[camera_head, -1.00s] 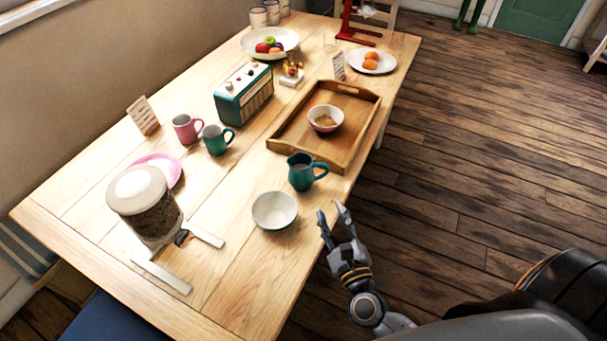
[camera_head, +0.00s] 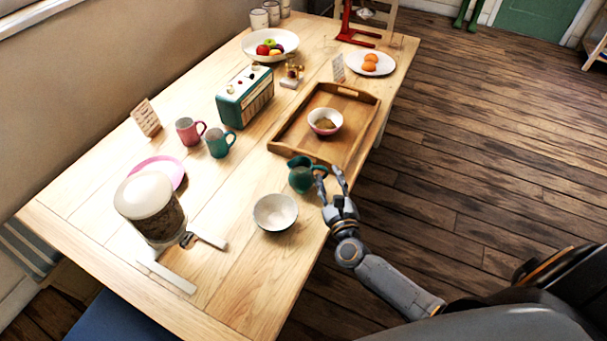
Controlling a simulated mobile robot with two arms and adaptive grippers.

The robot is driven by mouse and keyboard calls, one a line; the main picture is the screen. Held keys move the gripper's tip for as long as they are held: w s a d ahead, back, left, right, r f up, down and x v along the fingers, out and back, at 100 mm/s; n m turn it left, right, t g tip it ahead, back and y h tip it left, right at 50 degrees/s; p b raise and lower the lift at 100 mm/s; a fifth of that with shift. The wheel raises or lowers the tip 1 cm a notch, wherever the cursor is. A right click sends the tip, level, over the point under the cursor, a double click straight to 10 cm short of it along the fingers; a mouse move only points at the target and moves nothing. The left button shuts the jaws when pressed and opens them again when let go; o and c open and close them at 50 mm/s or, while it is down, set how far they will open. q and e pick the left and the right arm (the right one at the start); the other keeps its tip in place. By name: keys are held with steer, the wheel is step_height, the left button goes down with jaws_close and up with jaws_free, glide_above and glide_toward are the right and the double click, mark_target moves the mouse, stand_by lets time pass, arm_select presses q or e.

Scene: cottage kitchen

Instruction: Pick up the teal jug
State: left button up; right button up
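The teal jug (camera_head: 301,179) stands upright on the wooden table, just in front of the tray's near edge, with its handle side toward the right. My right gripper (camera_head: 328,171) is at the jug's right side, by the handle. Its two fingers are spread with a gap between them. The left finger overlaps the handle area in the picture and hides part of it. I cannot tell whether it touches the jug.
A white bowl (camera_head: 275,212) sits close in front of the jug. A wooden tray (camera_head: 292,138) with a small bowl (camera_head: 325,121) lies behind it. A teal mug (camera_head: 218,143) and a pink mug (camera_head: 189,131) stand to the left.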

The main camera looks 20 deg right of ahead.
steer(key=shift+w+d+f, duration=0.1)
steer(key=shift+w+d, duration=0.05)
steer(key=shift+w, duration=0.85)
steer(key=shift+s, duration=0.1)
steer(key=shift+c, duration=0.2)
jaws_close()
